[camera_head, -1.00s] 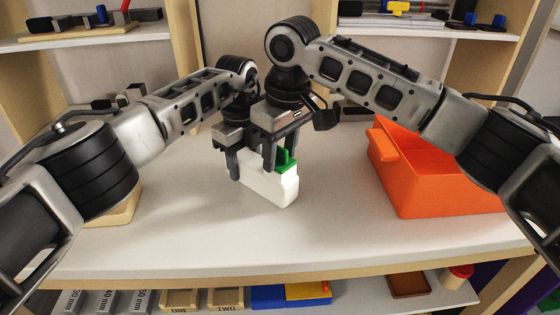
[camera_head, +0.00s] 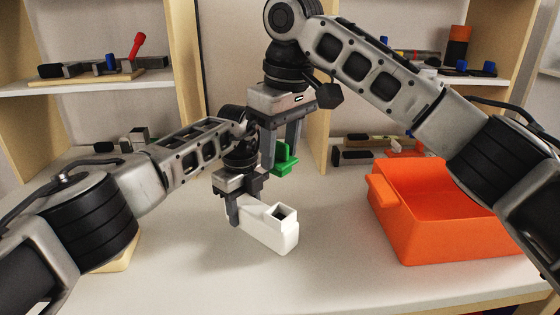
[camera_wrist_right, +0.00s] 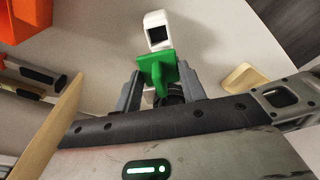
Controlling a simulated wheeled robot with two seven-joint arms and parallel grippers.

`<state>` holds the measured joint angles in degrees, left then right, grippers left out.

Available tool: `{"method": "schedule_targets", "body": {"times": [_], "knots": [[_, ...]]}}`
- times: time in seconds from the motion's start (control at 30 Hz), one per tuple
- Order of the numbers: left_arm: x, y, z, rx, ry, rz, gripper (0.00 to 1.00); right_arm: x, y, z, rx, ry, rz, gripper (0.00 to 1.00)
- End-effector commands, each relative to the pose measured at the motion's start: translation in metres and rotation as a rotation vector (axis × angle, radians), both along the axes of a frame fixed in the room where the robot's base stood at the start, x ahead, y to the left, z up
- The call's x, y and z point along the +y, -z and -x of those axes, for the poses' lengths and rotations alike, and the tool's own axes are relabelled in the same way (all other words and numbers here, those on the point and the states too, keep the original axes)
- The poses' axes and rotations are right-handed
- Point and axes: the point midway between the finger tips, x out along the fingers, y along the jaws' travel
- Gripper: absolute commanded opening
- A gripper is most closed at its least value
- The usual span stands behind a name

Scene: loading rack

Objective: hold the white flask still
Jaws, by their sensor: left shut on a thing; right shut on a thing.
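The white flask (camera_head: 266,228) stands on the table in the head view, with a square dark opening in its raised top at the right end. My left gripper (camera_head: 245,203) is shut on the flask's left end. My right gripper (camera_head: 284,150) is above and behind the flask, shut on a green stopper (camera_head: 285,160), which is clear of the flask. In the right wrist view the green stopper (camera_wrist_right: 155,70) sits between the right fingers (camera_wrist_right: 153,92). The flask's square opening (camera_wrist_right: 157,32) shows beyond it, empty.
An orange bin (camera_head: 440,225) stands on the table at the right. Shelves with small parts line the back, and a few dark blocks (camera_head: 352,156) lie at the back of the table. The table in front of the flask is clear.

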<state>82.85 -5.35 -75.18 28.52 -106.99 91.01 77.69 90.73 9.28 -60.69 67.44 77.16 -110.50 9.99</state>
Motion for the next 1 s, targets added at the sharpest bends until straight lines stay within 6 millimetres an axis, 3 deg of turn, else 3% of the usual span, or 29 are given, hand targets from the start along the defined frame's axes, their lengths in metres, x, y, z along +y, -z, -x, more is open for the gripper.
{"method": "schedule_targets", "body": {"times": [0.37,0.8,1.0], "knots": [[0.0,0.0,0.0,0.0,-0.001,0.0,0.12,0.0,0.002,0.0,0.001,0.0,-0.001,0.15],[0.0,0.0,0.0,0.0,-0.001,0.0,0.12,0.0,0.025,0.0,0.001,0.0,-0.001,0.15],[0.0,0.0,0.0,0.0,-0.001,0.0,0.12,0.0,0.026,0.0,-0.001,0.0,-0.001,0.15]]}}
